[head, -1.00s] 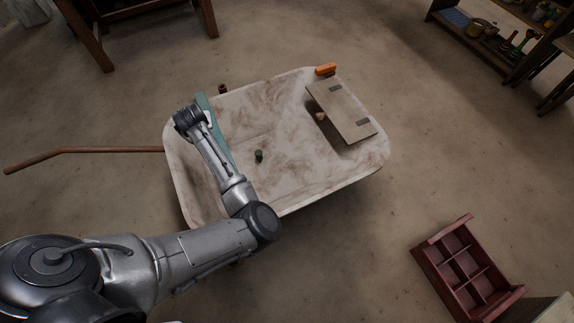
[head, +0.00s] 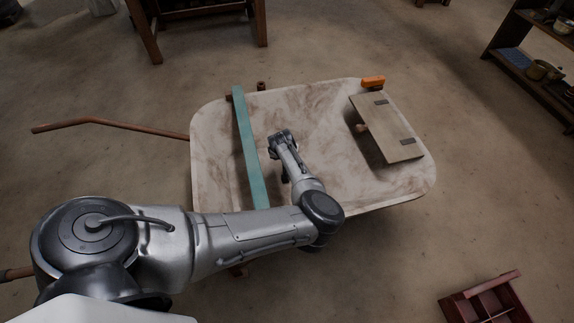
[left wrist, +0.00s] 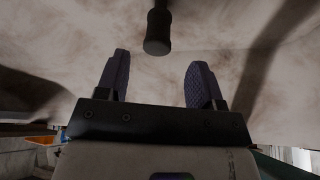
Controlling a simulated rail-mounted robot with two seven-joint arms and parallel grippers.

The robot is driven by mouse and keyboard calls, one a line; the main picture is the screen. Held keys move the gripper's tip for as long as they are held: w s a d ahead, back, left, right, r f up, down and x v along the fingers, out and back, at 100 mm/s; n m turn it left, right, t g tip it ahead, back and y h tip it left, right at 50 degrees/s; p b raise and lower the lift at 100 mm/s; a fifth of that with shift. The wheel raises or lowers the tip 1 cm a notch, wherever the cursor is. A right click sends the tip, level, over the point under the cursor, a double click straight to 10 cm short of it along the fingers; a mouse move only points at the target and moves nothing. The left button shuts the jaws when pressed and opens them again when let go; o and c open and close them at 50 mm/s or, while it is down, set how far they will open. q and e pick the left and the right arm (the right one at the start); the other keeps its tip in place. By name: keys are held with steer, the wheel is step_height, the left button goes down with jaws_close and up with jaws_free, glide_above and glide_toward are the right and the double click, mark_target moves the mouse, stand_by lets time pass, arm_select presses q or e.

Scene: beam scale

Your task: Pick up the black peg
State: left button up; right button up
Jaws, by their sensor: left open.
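The black peg (left wrist: 157,32) shows in the left wrist view at the top centre, a dark cylinder with a wider end. It lies beyond the fingertips of my left gripper (left wrist: 158,60), roughly in line with the gap between them. That gripper is open and empty, its two dark ridged fingers apart. In the head view my left arm's end is over the pale stained tub (head: 330,185), right of the green bar. The arm hides most or all of the peg there, and the fingers are hard to make out. My right gripper is not in view.
A green bar (head: 244,140) lies across the tub's left part. A wooden board (head: 388,128) with dark hinges covers its right side, with an orange block (head: 373,82) on the far rim. A red compartment box (head: 487,302) stands on the floor at lower right.

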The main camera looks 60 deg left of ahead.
arm_select(q)
steer(key=b+x, duration=0.1)
steer(key=x, duration=0.1)
steer(key=b+x, duration=0.2)
steer(key=x, duration=0.1)
steer(key=shift+w+d+f, duration=0.1)
steer(key=shift+f, duration=0.25)
steer(key=shift+w+a+f+b, duration=0.15)
steer(key=shift+a+f+b, duration=0.1)
steer(key=shift+f+b, duration=0.25)
steer(key=shift+c, duration=0.2)
steer(key=shift+c, duration=0.7)
steer(key=c, duration=0.8)
